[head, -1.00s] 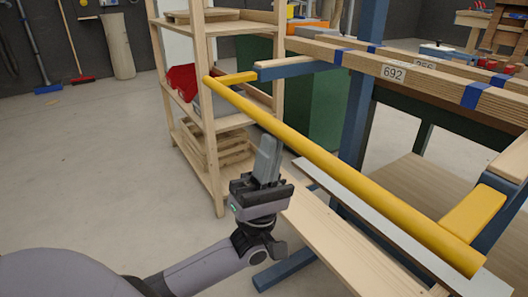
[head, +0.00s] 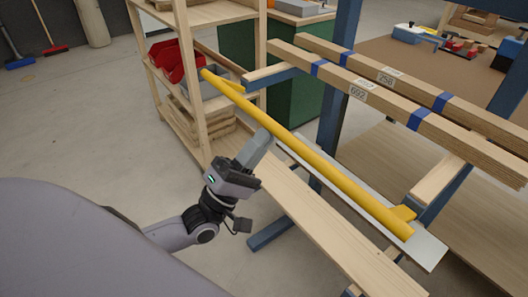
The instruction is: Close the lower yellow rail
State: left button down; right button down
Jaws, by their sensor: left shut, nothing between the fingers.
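The yellow rail (head: 320,163) is a long round bar running from upper left to lower right in front of a blue rack. A short yellow arm (head: 231,87) joins it near its far left end, and another yellow arm (head: 403,213) sits near its right end. My left gripper (head: 261,140) is shut and empty. Its fingertips are at the near side of the rail, left of its middle, and overlap its edge in the picture. I cannot tell for certain whether they touch it. My right gripper is not in view.
Labelled timber beams (head: 385,98) with blue bands lie on the rack behind the rail. A wooden shelf unit (head: 196,95) with red bins (head: 170,62) stands at the left. A low plank (head: 320,232) lies below the rail.

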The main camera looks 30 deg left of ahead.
aim_at(269, 124)
pick_arm(q)
jog(key=r+g+p, duration=0.1)
jog(key=p, duration=0.1)
jog(key=w+r+g+y+p, duration=0.1)
jog(key=r+p, duration=0.1)
jog(key=p, duration=0.1)
jog(key=r+p, duration=0.1)
jog(key=p, duration=0.2)
jog(key=shift+w+d+r+g+y, duration=0.3)
jog(key=shift+w+d+g+y, duration=0.05)
jog(key=shift+g+y, duration=0.05)
jog(key=shift+w+d+r+p, duration=0.1)
jog(key=shift+w+r+p, duration=0.15)
jog(key=shift+p, duration=0.3)
jog(key=shift+x, duration=0.75)
jog(key=shift+p+x, duration=0.35)
jog(key=shift+x, duration=1.45)
jog(key=shift+r, duration=0.15)
jog(key=shift+s, duration=0.1)
